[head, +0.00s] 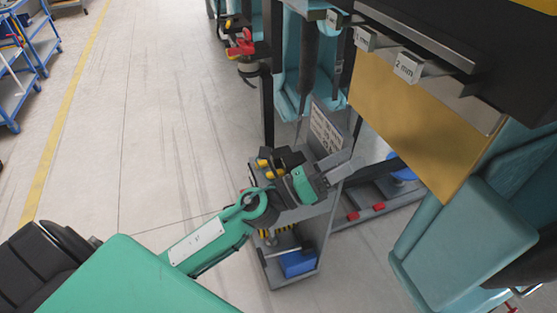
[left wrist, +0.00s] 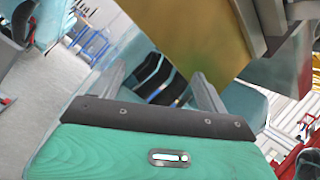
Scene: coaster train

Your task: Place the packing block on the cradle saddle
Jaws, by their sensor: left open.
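My left gripper (head: 342,172) reaches in from the lower left over the top of a small grey cart. In the left wrist view my left gripper (left wrist: 160,92) has its two grey fingers spread apart, with nothing held between them. Beyond the fingers are dark padded shapes and a teal surface. I cannot pick out the packing block or the cradle saddle with certainty in either view. Part of the cart top is hidden behind my gripper and wrist. My right gripper is not in view.
The cart (head: 292,262) carries an upright sign (head: 325,130) and a blue box (head: 298,263). A gold panel (head: 420,115) hangs at the right under a dark ledge with a "2 mm" tag (head: 408,67). Teal bodies flank it. Floor at left is clear; a blue trolley (head: 32,50) stands beyond.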

